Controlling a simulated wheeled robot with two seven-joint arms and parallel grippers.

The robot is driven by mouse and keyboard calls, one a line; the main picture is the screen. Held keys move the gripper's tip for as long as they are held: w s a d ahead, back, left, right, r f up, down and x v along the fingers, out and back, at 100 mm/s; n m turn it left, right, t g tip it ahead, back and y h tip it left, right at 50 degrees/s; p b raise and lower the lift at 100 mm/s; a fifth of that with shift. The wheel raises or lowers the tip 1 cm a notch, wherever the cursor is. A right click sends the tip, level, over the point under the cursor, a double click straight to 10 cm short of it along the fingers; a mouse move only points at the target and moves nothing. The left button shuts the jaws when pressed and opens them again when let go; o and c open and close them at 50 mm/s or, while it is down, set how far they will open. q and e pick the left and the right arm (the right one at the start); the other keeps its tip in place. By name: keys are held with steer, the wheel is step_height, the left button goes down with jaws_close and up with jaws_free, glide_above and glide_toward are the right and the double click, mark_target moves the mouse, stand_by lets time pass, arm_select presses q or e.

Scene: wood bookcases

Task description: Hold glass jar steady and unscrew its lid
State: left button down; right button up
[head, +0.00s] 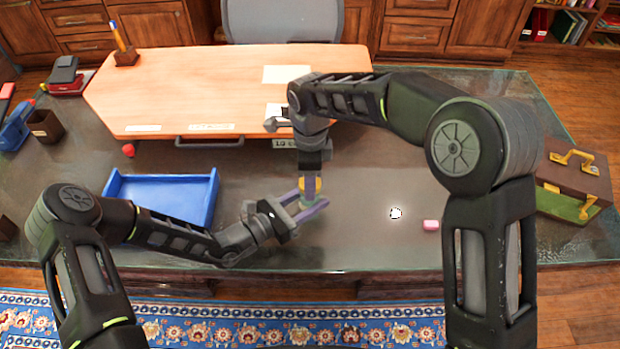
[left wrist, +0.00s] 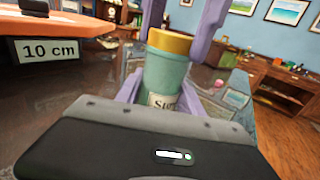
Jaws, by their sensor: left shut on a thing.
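The glass jar (left wrist: 165,82) is teal with a partly visible label. Its yellow lid (left wrist: 170,42) is on top; in the head view the lid (head: 310,185) shows between my grippers. My left gripper (head: 313,199) is shut on the jar body from the left, with one purple finger on each side, and the jar looks upright. My right gripper (head: 311,180) points down from above. Its fingers straddle the lid in the left wrist view (left wrist: 180,35); I cannot tell whether they press on it. The jar's lower part is hidden by my left gripper.
A blue tray (head: 160,203) lies to the left of the jar on the dark glossy desk (head: 370,235). A white-and-black ball (head: 396,213) and a pink block (head: 431,225) lie to the right. A toolbox (head: 575,185) stands at the right end. An orange desk board (head: 200,85) lies behind.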

jaws_close()
steer(key=n, duration=2.1)
steer(key=shift+r, duration=0.1)
steer(key=n, duration=0.5)
steer(key=shift+n, duration=0.4)
steer(key=n, duration=1.6)
steer(key=shift+r, duration=0.25)
steer(key=shift+r, duration=0.9)
